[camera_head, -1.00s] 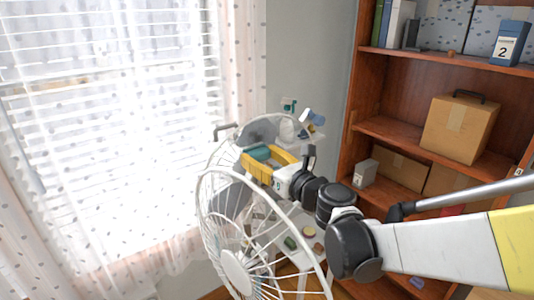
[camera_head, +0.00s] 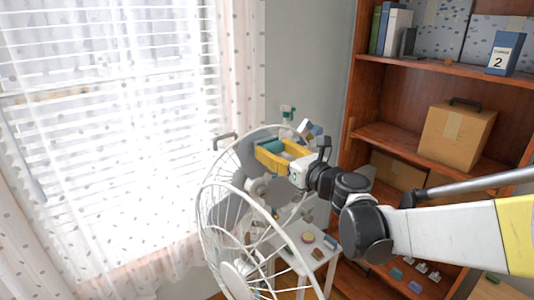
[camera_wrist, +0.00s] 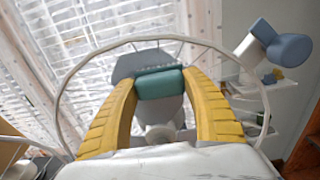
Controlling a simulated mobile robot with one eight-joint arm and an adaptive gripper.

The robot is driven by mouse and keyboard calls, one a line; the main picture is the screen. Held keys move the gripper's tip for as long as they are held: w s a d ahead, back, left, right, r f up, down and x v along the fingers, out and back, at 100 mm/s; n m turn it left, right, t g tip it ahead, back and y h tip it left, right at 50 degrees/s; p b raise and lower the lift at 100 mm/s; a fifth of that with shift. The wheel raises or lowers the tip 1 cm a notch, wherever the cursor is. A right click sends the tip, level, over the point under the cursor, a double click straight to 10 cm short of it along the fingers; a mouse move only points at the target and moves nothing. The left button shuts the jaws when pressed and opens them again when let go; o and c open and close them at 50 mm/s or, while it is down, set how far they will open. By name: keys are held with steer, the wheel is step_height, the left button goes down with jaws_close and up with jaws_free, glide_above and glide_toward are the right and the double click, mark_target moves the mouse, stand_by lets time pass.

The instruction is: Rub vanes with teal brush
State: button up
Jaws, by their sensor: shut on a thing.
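My gripper (camera_head: 277,152) has yellow fingers and is shut on a teal brush (camera_head: 270,145). In the wrist view, the teal brush (camera_wrist: 159,84) lies crosswise between the fingertips. A white wire-caged fan (camera_head: 206,227) stands in front of the window, and my gripper is at its upper part. The fan's grey vanes (camera_head: 231,199) show behind the cage wires. In the wrist view, a grey vane (camera_wrist: 142,62) shows just beyond the brush, inside a pale ring. I cannot tell whether the brush touches it. The brush's far side is hidden.
A wooden bookshelf (camera_head: 362,102) with boxes and books stands at the right. A small white table (camera_head: 322,246) with small items is behind and right of the fan. A blue-and-white object (camera_wrist: 278,46) is near my gripper's right in the wrist view. Curtains and blinds fill the left.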

steer(key=shift+s+a, duration=0.1)
steer(key=shift+a, duration=0.05)
steer(key=shift+s+a+f, duration=0.1)
steer(key=shift+s+a, duration=0.55)
steer(key=shift+a, duration=0.3)
steer(key=shift+s+a+f, duration=0.1)
steer(key=shift+s+a, duration=0.5)
steer(key=shift+a, duration=0.3)
steer(key=shift+w+d, duration=0.1)
steer(key=w+d, duration=0.2)
steer(key=d, duration=0.1)
steer(key=shift+w+d+b, duration=0.2)
steer(key=shift+d+b, duration=0.05)
steer(key=shift+b, duration=0.15)
steer(key=shift+r, duration=0.1)
steer(key=shift+s+a, duration=0.65)
steer(key=shift+a, duration=0.3)
steer(key=shift+s+a, duration=0.65)
steer(key=shift+a, duration=0.3)
